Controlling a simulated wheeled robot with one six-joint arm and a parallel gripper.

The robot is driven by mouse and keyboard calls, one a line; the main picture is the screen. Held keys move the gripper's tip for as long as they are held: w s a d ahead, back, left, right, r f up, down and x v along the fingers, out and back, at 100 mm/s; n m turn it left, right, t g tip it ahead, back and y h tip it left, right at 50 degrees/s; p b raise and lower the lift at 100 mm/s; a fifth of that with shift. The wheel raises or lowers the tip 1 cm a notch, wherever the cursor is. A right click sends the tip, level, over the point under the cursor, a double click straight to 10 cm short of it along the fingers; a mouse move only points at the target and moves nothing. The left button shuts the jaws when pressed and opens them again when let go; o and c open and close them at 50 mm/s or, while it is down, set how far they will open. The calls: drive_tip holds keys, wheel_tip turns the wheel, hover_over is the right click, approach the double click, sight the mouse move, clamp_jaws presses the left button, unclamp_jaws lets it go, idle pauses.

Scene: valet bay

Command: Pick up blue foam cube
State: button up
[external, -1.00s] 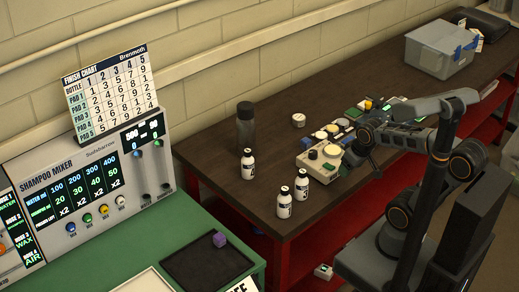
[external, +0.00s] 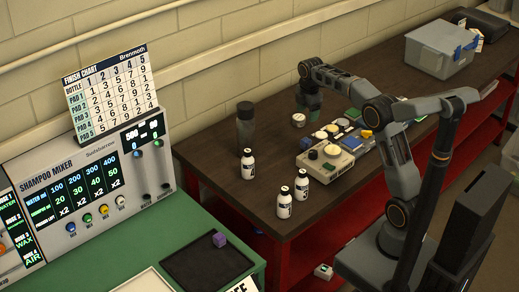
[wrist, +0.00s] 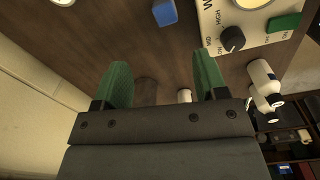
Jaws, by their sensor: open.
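The blue foam cube (wrist: 164,12) shows at the top edge of the wrist view, on the dark brown tabletop (wrist: 110,30), left of a pale control box (wrist: 245,30). It lies beyond my gripper's tips and clear of both fingers. My gripper (wrist: 158,80) has two green fingers spread wide with nothing between them. In the external view my gripper (external: 313,102) hangs above the bench near the wall, behind the control box (external: 326,157). I cannot clearly make out the cube in that view.
A dark flask (external: 245,125), a white jar (external: 298,120) and small white bottles (external: 284,203) stand on the bench around the control box. More small items crowd the bench to its right. A grey bin (external: 440,48) stands farther back.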

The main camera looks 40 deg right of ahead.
drive_tip(key=n, duration=0.2)
hover_over(306, 140)
wheel_tip(306, 140, down, 8)
drive_tip(key=shift+d+r, duration=0.15)
drive_tip(key=shift+r, duration=0.05)
drive_tip(key=shift+f, duration=3.2)
drive_tip(key=shift+c, duration=0.4)
drive_tip(key=c, duration=0.9)
